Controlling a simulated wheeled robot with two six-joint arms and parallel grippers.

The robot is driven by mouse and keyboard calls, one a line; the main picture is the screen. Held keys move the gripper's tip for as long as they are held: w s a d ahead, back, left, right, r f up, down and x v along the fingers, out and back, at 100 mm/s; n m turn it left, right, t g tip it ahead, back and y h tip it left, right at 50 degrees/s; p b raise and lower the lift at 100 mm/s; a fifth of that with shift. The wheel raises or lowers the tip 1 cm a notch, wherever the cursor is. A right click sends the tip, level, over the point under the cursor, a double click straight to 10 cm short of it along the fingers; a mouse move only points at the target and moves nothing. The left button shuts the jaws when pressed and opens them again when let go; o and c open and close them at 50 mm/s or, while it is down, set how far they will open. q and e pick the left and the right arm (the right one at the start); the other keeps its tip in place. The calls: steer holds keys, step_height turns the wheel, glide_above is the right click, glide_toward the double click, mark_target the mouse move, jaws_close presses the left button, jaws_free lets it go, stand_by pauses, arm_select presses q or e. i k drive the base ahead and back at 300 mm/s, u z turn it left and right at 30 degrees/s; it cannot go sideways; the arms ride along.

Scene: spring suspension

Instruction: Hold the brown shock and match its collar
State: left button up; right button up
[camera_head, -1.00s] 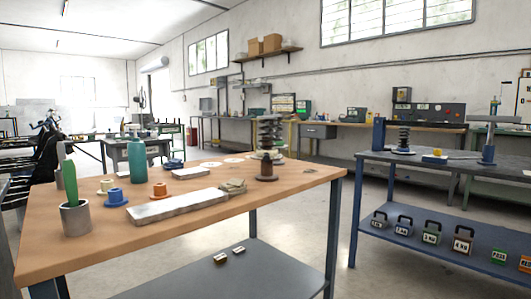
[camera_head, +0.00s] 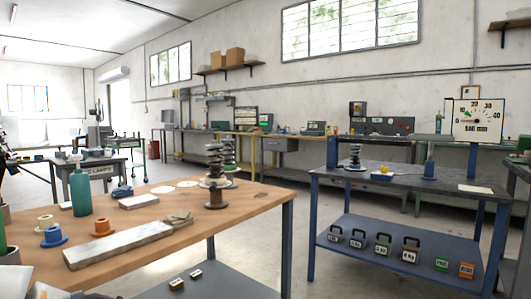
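A shock with a dark coil spring and a brown base (camera_head: 215,197) stands upright on the wooden table, near its far right part. A second coil spring (camera_head: 229,152) shows just behind it, partly hidden. Three collars stand at the table's left: a cream collar (camera_head: 45,222), a blue collar (camera_head: 53,238) and an orange collar (camera_head: 103,227). Neither gripper can be made out. A dark shape at the bottom left edge is too cut off to identify.
A blue bench (camera_head: 445,185) at right holds another spring (camera_head: 355,157), a dial gauge (camera_head: 478,119) and, below, several weights. Open floor lies between them.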

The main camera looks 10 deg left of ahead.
mark_target(214, 183)
steer(key=z, duration=0.6)
steer(key=i, duration=1.8)
steer(key=u, duration=1.5)
